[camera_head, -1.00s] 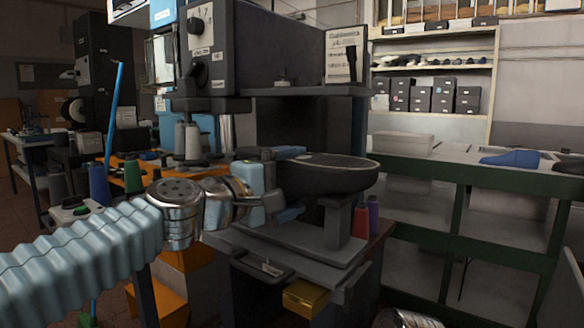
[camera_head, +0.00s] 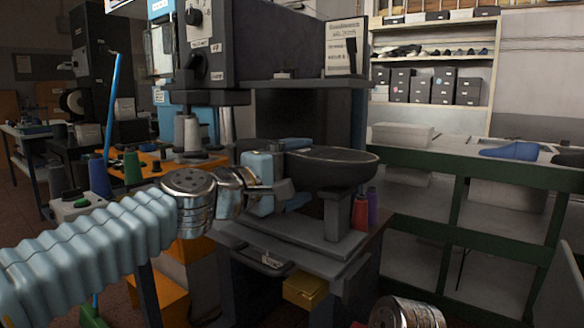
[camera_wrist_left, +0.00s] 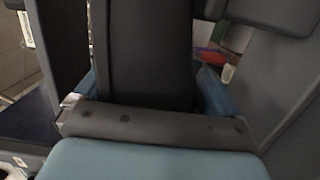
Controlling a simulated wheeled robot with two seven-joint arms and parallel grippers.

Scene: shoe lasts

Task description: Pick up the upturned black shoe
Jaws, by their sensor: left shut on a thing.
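The upturned black shoe (camera_head: 335,170) sits sole up on the grey post (camera_head: 338,215) of the machine in the head view. My left gripper (camera_head: 293,172) comes in from the left and is shut on its left end, with a blue finger on either side. In the left wrist view the black shoe (camera_wrist_left: 148,60) fills the space between the blue fingers of my left gripper (camera_wrist_left: 150,92). The shoe still appears to rest on the post; I see no clear gap. My right gripper is not in view.
The dark machine head and shelf (camera_head: 290,86) stand behind and above the shoe. A red spool (camera_head: 360,212) and a purple spool (camera_head: 373,206) stand beside the post. A green-framed bench (camera_head: 480,168) with a blue shoe last (camera_head: 508,153) is at the right.

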